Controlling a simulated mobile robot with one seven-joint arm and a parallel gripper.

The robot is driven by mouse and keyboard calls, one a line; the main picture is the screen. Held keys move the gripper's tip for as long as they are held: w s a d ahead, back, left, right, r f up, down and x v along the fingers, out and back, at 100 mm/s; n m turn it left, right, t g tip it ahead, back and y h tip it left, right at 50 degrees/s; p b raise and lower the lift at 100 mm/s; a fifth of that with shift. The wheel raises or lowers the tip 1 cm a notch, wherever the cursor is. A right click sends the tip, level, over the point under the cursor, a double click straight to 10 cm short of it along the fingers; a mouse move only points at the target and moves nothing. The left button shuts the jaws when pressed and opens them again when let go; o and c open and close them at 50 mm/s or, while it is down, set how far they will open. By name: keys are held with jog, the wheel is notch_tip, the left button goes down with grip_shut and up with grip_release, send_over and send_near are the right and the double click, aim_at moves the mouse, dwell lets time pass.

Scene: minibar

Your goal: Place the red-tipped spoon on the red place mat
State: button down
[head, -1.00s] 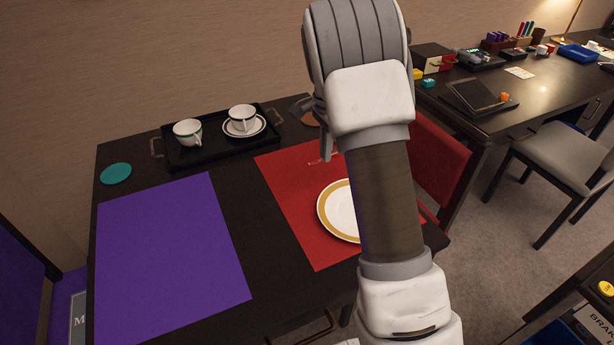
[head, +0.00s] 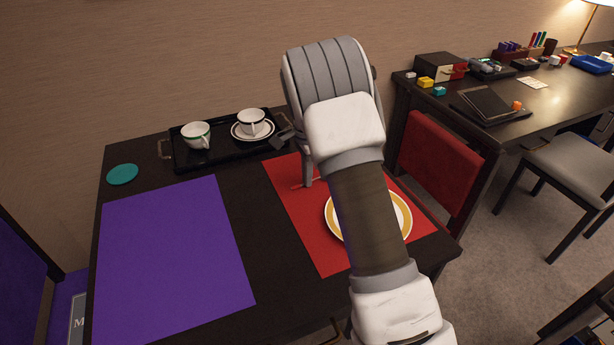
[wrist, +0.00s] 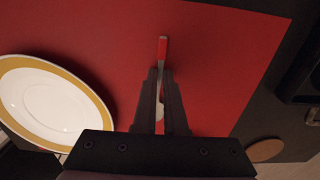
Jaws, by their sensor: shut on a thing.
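The red-tipped spoon (wrist: 162,50) is between the fingers of my gripper (wrist: 161,76) in the wrist view. Its red end points away from the gripper, and its pale part runs back between the fingers. The red place mat (wrist: 215,60) lies beneath the spoon in that view. In the head view the mat (head: 295,218) is on the dark table, and my gripper (head: 307,178) shows only partly beneath my arm over the mat's far left part. I cannot tell whether the spoon touches the mat.
A white plate with a gold rim (head: 400,212) sits on the mat, left of the gripper in the wrist view (wrist: 50,100). A black tray (head: 215,157) with two cups stands behind. A purple mat (head: 170,260) and a teal coaster (head: 122,174) lie left.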

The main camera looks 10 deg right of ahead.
jog(key=shift+f, duration=0.1)
jog(key=c, duration=1.4)
grip_release()
jog(key=shift+f, duration=0.1)
jog(key=o, duration=0.4)
